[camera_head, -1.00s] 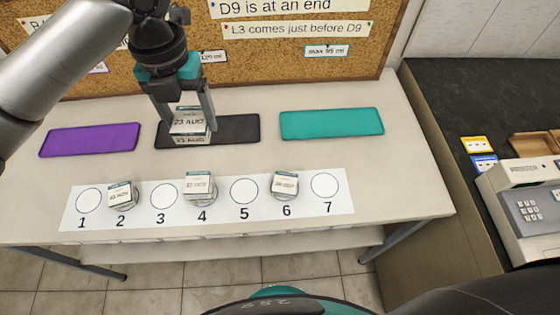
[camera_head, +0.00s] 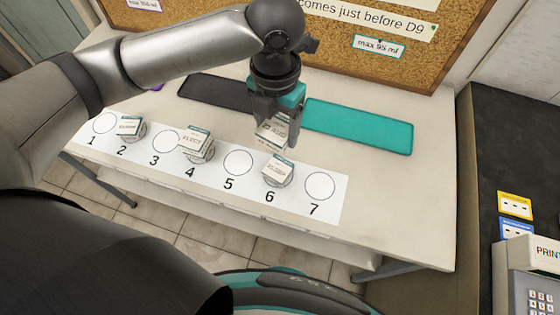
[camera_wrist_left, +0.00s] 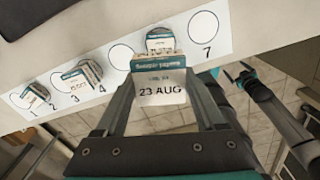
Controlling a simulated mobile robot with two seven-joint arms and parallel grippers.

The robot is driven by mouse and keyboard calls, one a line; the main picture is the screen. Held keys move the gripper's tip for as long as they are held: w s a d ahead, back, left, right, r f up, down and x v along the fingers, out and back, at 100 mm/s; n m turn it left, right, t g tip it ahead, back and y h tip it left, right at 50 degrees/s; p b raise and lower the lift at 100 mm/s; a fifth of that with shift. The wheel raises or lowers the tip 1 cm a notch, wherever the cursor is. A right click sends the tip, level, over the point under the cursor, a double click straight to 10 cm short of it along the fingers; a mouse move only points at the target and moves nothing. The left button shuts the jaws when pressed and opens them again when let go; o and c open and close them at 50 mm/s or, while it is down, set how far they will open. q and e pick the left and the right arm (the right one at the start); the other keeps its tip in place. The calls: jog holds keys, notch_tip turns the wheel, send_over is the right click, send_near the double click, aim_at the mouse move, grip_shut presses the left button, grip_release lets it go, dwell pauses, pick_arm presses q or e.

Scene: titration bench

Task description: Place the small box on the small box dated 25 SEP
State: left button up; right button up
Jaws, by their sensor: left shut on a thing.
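My left gripper (camera_head: 274,138) is shut on a small white box (camera_head: 272,132) with a teal edge, above the table between the teal mat and circle 6. In the left wrist view this box (camera_wrist_left: 161,88) reads 23 AUG. Three similar boxes sit on round supports: one at circle 2 (camera_head: 129,126), one at circle 4 (camera_head: 195,139), one at circle 6 (camera_head: 277,170). Their dates are too small to read surely. The held box is apart from the box at 6. My right gripper (camera_wrist_left: 239,72) shows at the right of the left wrist view, its fingers apart.
The white strip (camera_head: 212,190) has circles numbered 1 to 7; circles 1, 3, 5 and 7 are bare. A black mat (camera_head: 213,91) and a teal mat (camera_head: 358,126) lie behind it. A corkboard (camera_head: 340,75) stands at the back. A dark counter with a printer (camera_head: 530,270) is at right.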

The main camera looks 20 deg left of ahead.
pick_arm(q)
jog(key=b, duration=0.1)
send_over(278, 168)
notch_tip(278, 168, down, 8)
jog(key=shift+r, duration=0.1)
jog(key=shift+f+b, duration=0.3)
jog(key=shift+f, duration=0.2)
jog(key=shift+f+b, duration=0.45)
jog(key=shift+f, duration=1.45)
pick_arm(e)
jog(key=shift+d+f, duration=0.2)
jog(key=shift+f, duration=0.55)
jog(key=shift+d+f, duration=0.2)
jog(key=shift+f, duration=0.55)
pick_arm(q)
jog(key=shift+f, duration=0.15)
jog(key=o, duration=1.3)
jog(key=shift+o, duration=0.2)
notch_tip(278, 168, up, 12)
jog(key=p, duration=0.3)
jog(key=shift+r, duration=0.2)
pick_arm(e)
notch_tip(278, 168, up, 3)
jog(key=shift+f, duration=0.1)
